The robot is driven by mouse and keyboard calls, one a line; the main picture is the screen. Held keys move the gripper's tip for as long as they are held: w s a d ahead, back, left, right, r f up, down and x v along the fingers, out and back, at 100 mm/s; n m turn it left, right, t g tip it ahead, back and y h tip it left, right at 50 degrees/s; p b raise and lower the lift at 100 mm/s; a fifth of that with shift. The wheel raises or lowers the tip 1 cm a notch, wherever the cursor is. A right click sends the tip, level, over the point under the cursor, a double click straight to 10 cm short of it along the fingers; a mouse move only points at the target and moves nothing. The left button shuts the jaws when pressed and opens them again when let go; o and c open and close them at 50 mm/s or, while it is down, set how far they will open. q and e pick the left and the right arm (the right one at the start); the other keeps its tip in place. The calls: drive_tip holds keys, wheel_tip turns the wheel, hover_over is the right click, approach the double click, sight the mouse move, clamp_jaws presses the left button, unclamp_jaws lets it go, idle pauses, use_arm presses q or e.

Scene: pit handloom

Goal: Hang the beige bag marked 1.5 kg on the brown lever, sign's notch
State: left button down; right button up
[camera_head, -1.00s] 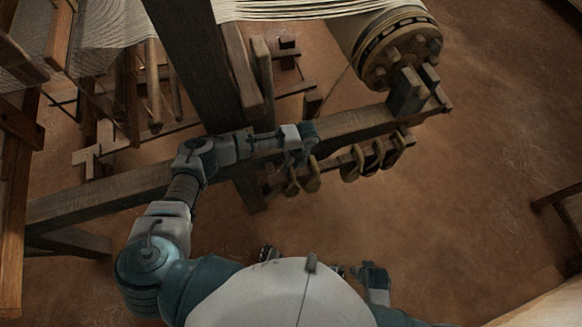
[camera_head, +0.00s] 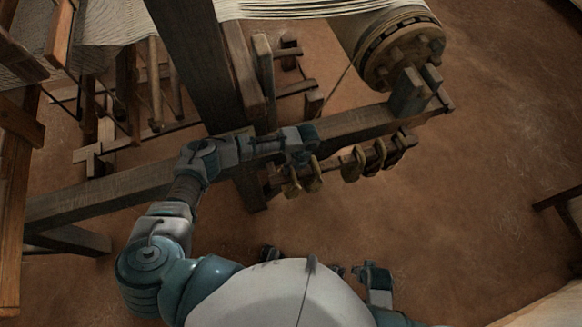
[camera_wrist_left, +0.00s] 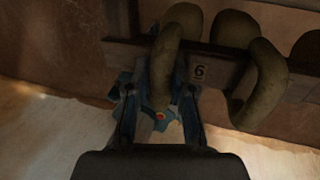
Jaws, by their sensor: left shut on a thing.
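My left gripper (camera_head: 303,157) is over the near end of a wooden rail carrying several beige bags. In the left wrist view, its two fingers (camera_wrist_left: 157,112) are on either side of a beige bag (camera_wrist_left: 165,62), shut on its curved hanging part. The weight mark on this bag cannot be read. I cannot make out a brown lever with a sign's notch. My right gripper (camera_head: 374,274) shows small and dark beside my body; its fingers are unclear.
Other beige bags (camera_head: 351,166) hang along the rail; one (camera_wrist_left: 262,82) is close right of the held bag. A thick wooden beam (camera_head: 352,124) runs behind the rail. A dark upright post (camera_head: 195,60) and the cloth roller (camera_head: 392,50) stand beyond.

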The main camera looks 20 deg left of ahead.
use_arm(q)
drive_tip(key=shift+f, duration=0.1)
idle(0.3)
drive_tip(key=c, duration=0.9)
unclamp_jaws()
drive_tip(key=shift+c, duration=0.2)
drive_tip(key=shift+s+f, duration=0.1)
drive_tip(key=v, duration=0.7)
drive_tip(key=shift+r, duration=0.2)
